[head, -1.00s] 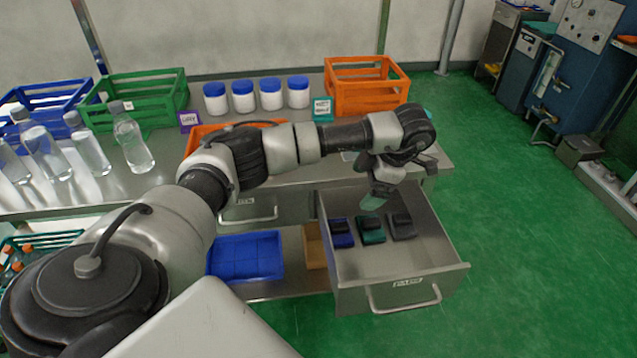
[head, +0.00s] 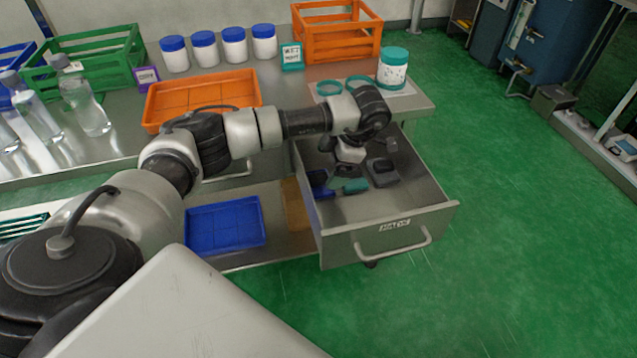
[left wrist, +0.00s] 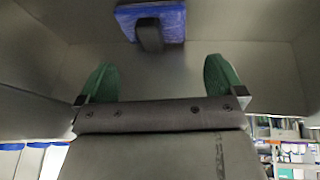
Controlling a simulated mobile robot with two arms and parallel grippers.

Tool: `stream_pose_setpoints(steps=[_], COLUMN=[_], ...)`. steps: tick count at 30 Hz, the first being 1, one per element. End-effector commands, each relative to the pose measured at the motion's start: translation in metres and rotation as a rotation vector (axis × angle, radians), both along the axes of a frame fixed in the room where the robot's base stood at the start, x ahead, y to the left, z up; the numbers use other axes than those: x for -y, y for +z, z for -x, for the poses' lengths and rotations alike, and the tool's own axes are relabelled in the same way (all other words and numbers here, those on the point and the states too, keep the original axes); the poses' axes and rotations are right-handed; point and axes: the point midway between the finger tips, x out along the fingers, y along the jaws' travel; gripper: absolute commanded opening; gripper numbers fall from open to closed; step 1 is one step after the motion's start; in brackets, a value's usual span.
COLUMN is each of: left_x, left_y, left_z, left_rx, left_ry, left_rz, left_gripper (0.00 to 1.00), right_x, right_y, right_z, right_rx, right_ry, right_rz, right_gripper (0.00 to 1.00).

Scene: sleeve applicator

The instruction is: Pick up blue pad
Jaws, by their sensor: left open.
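My right gripper is not in view.
A blue tray (head: 225,224) sits on the lower shelf at left. An orange tray (head: 200,97) is on the table.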

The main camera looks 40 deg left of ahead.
Motion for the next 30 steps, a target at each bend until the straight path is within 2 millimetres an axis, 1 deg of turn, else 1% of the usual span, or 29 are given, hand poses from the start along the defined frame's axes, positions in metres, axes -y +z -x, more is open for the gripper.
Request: stream_pose_setpoints(steps=[1, 8, 12, 15, 18, 23, 30], left_x=[-0.003, -0.007, -0.012, -0.017, -0.018, -0.018, -0.018], left_y=[-0.006, -0.024, -0.045, -0.057, -0.061, -0.06, -0.06], left_z=[0.002, 0.005, 0.009, 0.011, 0.011, 0.011, 0.011], left_rx=[-0.001, -0.001, -0.003, 0.0, 0.002, 0.002, 0.001], left_ry=[0.001, 0.001, 0.001, 0.001, 0.001, 0.0, 0.0], left_rz=[0.0, 0.0, 0.0, 0.001, 0.001, 0.002, 0.001], left_gripper=[0.97, 0.97, 0.97, 0.97, 0.97, 0.97, 0.61], right_x=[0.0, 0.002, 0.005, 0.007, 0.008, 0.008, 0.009], right_y=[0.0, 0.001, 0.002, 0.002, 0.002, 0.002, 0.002], right_z=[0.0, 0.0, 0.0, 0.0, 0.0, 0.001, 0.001], right_rx=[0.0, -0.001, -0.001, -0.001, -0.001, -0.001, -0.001], right_ry=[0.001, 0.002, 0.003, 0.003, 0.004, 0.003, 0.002], right_rz=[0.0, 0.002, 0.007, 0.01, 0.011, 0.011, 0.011], right_gripper=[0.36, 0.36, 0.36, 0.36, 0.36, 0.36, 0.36])
